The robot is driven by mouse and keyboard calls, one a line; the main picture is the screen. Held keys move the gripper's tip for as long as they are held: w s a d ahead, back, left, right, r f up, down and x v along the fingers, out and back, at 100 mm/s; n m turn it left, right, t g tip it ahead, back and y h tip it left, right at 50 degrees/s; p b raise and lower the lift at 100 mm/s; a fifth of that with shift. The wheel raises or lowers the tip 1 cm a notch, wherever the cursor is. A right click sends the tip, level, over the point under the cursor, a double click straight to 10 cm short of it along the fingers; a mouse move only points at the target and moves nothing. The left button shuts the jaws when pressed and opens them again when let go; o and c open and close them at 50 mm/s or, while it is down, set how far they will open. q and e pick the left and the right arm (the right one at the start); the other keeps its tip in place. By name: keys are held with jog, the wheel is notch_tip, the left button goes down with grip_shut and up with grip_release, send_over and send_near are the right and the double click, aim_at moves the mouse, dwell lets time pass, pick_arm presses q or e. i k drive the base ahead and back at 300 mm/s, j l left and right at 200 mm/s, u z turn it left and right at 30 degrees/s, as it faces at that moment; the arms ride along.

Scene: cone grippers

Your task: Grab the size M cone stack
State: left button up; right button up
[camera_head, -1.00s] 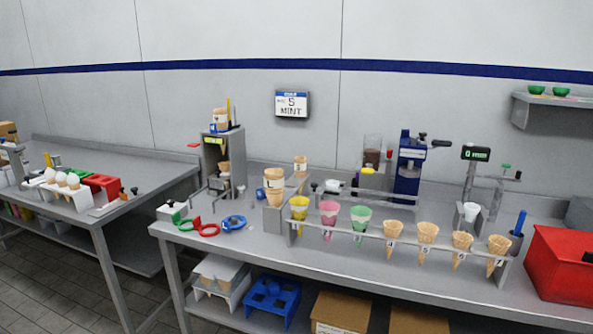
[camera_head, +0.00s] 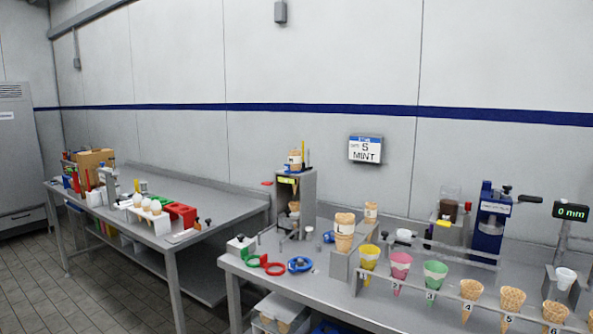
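A stack of waffle cones with a white band (camera_head: 345,232) stands upright on a grey block at the left part of the near table (camera_head: 290,290). A second, smaller-looking cone stack (camera_head: 371,211) stands just behind it to the right. A third banded stack (camera_head: 295,160) sits on top of a grey dispenser. Size letters on the bands are too small to read, so I cannot tell which is size M. Neither of my grippers is in view.
A rack (camera_head: 450,297) of numbered yellow, pink, green and waffle cones runs along the front. Green, red and blue rings (camera_head: 299,264) lie at the table's left. A blue machine (camera_head: 490,222) stands behind. A gap separates the left table (camera_head: 220,208).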

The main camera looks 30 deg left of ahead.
aim_at(294, 156)
jog(key=i+j+z, duration=0.1)
jog(key=j, duration=0.6)
jog(key=i+j+z, duration=0.1)
jog(key=j, duration=0.65)
jog(key=i+j+z, duration=0.1)
jog(key=j, duration=0.6)
jog(key=i+j+z, duration=0.1)
jog(key=j, duration=0.65)
